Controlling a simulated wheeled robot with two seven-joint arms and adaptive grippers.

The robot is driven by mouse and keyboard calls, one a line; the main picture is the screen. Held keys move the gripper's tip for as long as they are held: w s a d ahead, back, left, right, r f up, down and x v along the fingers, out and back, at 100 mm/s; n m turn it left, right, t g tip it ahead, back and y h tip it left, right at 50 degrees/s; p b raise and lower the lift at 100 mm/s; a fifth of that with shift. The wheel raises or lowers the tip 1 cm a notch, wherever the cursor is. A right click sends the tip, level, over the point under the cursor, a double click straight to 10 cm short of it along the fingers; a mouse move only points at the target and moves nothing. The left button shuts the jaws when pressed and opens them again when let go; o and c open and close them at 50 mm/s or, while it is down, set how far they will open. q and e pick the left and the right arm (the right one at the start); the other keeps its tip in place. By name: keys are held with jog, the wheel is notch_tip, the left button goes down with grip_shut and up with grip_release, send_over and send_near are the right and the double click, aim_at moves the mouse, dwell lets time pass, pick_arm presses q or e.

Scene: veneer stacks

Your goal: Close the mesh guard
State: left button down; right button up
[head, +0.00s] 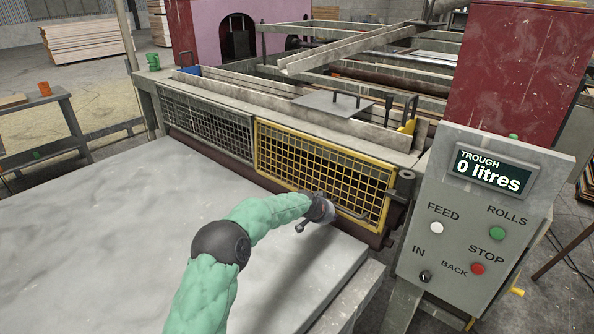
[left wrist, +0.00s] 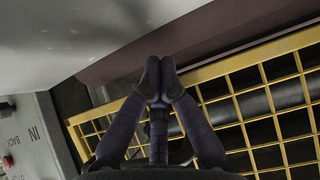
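The mesh guard (head: 318,165) is a yellow-framed wire panel on the front of the machine. It hangs roughly in line with the grey mesh panel on its left; I cannot tell whether it is fully shut. My left gripper (head: 306,222) is in front of the guard's lower edge. In the left wrist view its fingertips (left wrist: 160,65) are together, with nothing visible between them, over the guard's yellow frame (left wrist: 213,72). Contact with the guard cannot be told. My right gripper is out of view.
A grey mesh panel (head: 207,120) sits left of the guard. A control box (head: 480,215) reading "TROUGH 0 litres" stands close on the right. A pale flat slab (head: 110,220) fills the front left. A side table (head: 35,103) stands at far left.

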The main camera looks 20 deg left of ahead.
pick_arm(q)
jog(key=shift+w+d+r, duration=0.1)
jog(key=shift+w+d, duration=0.05)
jog(key=shift+w, duration=0.8)
jog(key=shift+r, duration=0.1)
jog(key=v, duration=1.1)
jog(key=shift+s, duration=0.5)
